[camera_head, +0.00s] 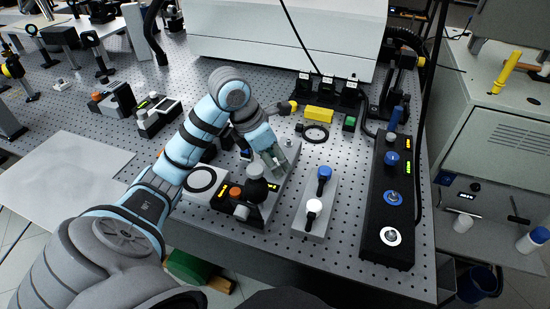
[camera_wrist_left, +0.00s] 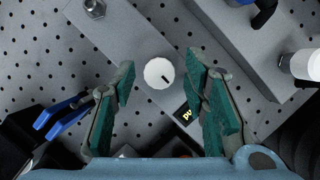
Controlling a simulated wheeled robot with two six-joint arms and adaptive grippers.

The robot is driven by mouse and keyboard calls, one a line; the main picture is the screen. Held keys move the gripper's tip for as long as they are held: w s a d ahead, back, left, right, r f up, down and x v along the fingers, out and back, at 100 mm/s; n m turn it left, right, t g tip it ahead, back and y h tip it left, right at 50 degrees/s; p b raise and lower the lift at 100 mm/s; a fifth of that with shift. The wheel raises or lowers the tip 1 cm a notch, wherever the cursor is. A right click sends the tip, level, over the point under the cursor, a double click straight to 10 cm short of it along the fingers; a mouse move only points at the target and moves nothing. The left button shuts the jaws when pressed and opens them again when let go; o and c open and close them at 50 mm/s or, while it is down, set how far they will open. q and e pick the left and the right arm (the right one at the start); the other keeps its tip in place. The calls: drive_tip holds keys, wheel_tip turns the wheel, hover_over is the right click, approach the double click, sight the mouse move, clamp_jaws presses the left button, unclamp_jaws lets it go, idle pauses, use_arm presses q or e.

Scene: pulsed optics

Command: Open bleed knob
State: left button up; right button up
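A round white knob (camera_wrist_left: 158,73) with a short black pointer mark sits on a grey plate (camera_wrist_left: 128,38) in the left wrist view. I take it for the bleed knob; no label on it is readable. My left gripper (camera_wrist_left: 160,97) is open, its green-padded fingers apart on either side of the knob, with visible gaps. In the head view the left gripper (camera_head: 273,158) is low over the grey plate, and its fingers hide the knob or most of it. My right gripper is not in view.
A black unit with an orange button (camera_head: 235,192) and yellow displays stands beside the gripper. A plate with a blue knob (camera_head: 324,172) and a white knob (camera_head: 314,206) lies to the right. Beyond it is a long black control box (camera_head: 376,231). Blue-handled pliers (camera_wrist_left: 62,109) lie near the fingers.

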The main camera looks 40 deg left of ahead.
use_arm(q)
drive_tip(key=shift+w, duration=0.1)
clamp_jaws()
